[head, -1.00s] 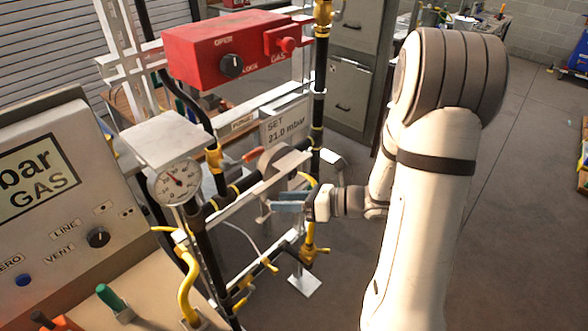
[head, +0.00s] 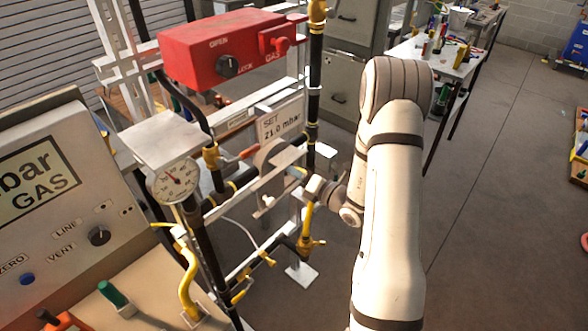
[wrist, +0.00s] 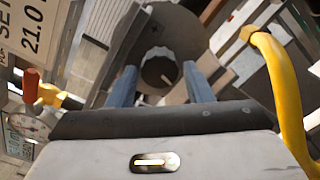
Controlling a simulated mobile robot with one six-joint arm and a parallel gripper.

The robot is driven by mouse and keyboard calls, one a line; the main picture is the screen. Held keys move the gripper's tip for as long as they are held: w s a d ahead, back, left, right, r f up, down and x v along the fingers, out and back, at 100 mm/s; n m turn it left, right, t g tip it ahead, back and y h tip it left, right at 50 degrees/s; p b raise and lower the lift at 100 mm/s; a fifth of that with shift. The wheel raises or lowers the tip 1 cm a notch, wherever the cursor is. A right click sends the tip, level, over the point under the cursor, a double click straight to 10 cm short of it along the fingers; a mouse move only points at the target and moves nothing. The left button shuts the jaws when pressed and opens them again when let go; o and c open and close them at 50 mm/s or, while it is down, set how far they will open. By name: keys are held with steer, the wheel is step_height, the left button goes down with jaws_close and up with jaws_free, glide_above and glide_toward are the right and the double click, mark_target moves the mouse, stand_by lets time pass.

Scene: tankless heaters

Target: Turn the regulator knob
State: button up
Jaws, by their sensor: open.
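The regulator (head: 274,160) is a grey round body on the pipe rig, under the "SET 21.0 mbar" plate (head: 280,122). In the wrist view its knob (wrist: 158,71) is a round, pale-rimmed cap with a dark face, seen almost end on. My gripper (wrist: 160,82) is open, with one blue finger to the left of the knob and one to the right in that view. I cannot tell whether either finger touches the knob. In the head view my gripper is beside the regulator's right side, its fingers mostly hidden.
A yellow pipe (wrist: 283,85) runs close along the right of my gripper in the wrist view. A red-handled valve (wrist: 31,86) is at the left. The red gas box (head: 222,48) is above and the pressure gauge (head: 173,180) to the left. Floor (head: 490,200) is open at right.

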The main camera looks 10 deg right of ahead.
steer(key=shift+w+a, duration=0.15)
steer(key=shift+w, duration=0.1)
steer(key=c, duration=0.7)
steer(key=shift+f+n+b, duration=0.1)
steer(key=shift+n+b, duration=0.2)
steer(key=shift+b, duration=0.1)
